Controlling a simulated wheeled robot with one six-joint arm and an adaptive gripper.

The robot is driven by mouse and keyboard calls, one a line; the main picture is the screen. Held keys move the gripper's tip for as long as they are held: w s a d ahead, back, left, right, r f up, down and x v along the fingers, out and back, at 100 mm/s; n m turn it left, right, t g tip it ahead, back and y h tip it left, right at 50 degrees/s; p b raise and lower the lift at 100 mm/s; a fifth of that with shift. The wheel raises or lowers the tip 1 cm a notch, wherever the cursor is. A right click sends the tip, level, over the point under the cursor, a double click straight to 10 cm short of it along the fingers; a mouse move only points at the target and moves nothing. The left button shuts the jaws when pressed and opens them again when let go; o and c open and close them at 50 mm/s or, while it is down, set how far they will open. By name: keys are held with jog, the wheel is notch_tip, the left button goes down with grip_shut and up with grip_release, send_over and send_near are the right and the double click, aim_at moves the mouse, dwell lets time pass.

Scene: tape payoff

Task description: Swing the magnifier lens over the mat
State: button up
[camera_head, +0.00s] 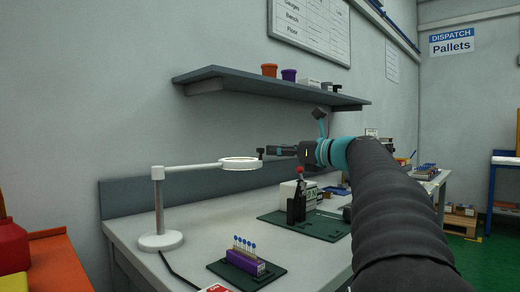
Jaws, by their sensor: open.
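The magnifier is a white lamp with a round base (160,241), a grey post and a level white arm. Its ring-shaped lens (240,163) hangs over the bench, above and behind a small dark green mat (272,276). A small dark knob (260,153) shows at the ring's right edge. My gripper (272,151) is open, pointing left at the knob. I cannot tell whether it touches the knob. A larger green mat (328,234) lies further right, below my gripper.
A purple block (244,262) with several blue-topped pins sits on the small mat. A black clamp (297,205) with a red knob stands on the larger mat. A shelf (240,82) with pots overhangs the bench. A red container (12,245) is at far left.

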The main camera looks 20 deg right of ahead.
jog(key=x, duration=0.7)
jog(key=shift+w+p, duration=0.25)
jog(key=shift+p, duration=0.05)
grip_shut()
